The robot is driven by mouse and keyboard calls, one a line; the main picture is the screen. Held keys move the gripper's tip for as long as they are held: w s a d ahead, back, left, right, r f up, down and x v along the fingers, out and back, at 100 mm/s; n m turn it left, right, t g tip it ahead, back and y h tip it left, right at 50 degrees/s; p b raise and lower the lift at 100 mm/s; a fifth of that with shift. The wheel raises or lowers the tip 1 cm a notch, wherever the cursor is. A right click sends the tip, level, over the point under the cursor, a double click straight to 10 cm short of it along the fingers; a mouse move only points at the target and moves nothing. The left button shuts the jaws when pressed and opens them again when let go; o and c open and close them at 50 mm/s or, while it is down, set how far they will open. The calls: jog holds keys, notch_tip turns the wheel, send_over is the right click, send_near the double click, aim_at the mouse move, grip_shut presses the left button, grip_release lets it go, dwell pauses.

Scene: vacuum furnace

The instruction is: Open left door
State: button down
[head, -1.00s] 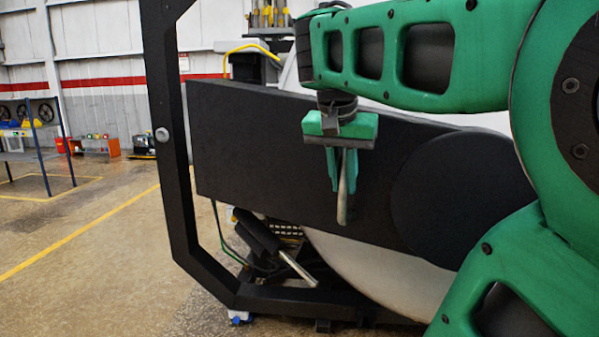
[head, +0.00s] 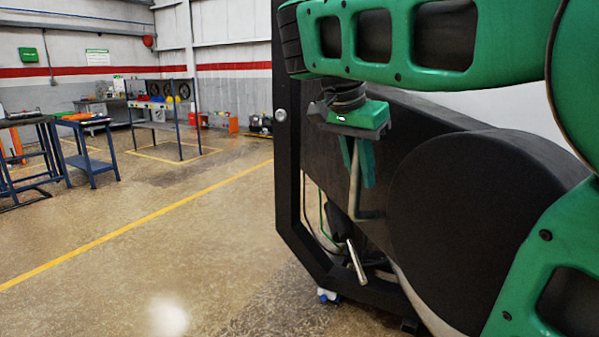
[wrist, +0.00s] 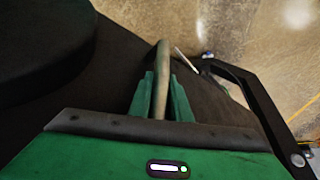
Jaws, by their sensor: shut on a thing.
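The left door (head: 455,215) is a large dark panel with a round boss, seen at an angle in the head view; in the wrist view its dark face (wrist: 110,55) lies beneath my gripper. A metal bar handle (head: 354,195) stands out from the door; it also shows in the wrist view (wrist: 161,75). My gripper (head: 361,165) points down and is shut on the handle, with one green finger on each side of the bar. In the wrist view the fingers (wrist: 161,95) hold the bar between them. My arm hides the door's upper part.
A black frame (head: 287,190) with a bolt stands left of the door. A bare metal lever (head: 356,262) sticks out below. The floor to the left is open, with a yellow line (head: 140,224). Blue tables (head: 85,150) and a rack stand far off.

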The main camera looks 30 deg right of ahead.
jog(key=shift+a+f, duration=0.1)
jog(key=shift+a, duration=0.25)
jog(key=shift+s+d, duration=0.15)
jog(key=c, duration=1.6)
grip_release()
jog(key=shift+s+a, duration=0.1)
jog(key=shift+a, duration=0.1)
jog(key=shift+c, duration=0.2)
jog(key=shift+d, duration=0.1)
jog(key=shift+r, duration=0.25)
jog(key=shift+r, duration=0.5)
jog(key=shift+a+v, duration=0.1)
jog(key=shift+v, duration=2.3)
jog(key=shift+a+v, duration=0.15)
jog(key=shift+v, duration=2.25)
